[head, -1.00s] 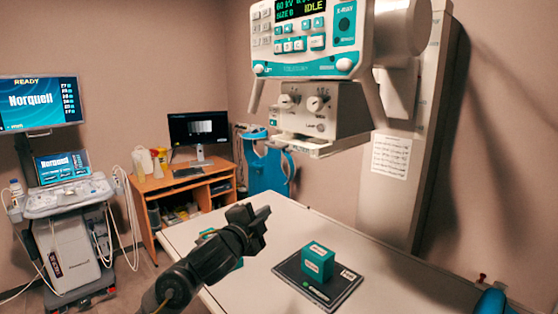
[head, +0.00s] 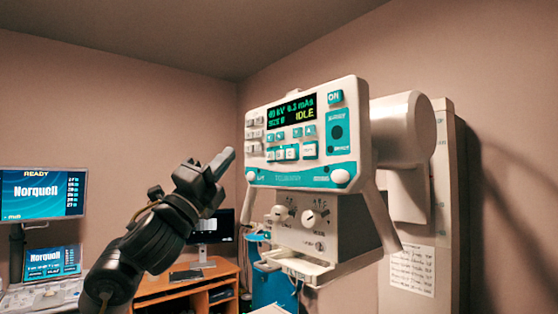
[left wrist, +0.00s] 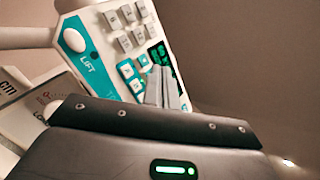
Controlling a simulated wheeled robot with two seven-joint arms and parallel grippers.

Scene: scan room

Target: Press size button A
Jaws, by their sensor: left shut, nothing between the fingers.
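The control panel (head: 305,135) of the X-ray unit faces me in the head view, its display (head: 291,111) showing IDLE and a size line. Rows of small buttons (head: 291,153) sit below the display, and a block of pale keys (head: 254,130) is at its left. The letters are too small to tell which is size button A. My left gripper (head: 227,156) is shut and empty, raised just left of the panel. In the left wrist view its fingertips (left wrist: 164,85) overlap the teal-framed buttons (left wrist: 127,68); contact cannot be told. My right gripper is not in view.
A white LIFT knob (left wrist: 74,40) is at the panel's corner. A box with dials (head: 315,215) hangs beneath the panel. Monitors (head: 42,194) and a wooden desk (head: 160,290) stand at the left.

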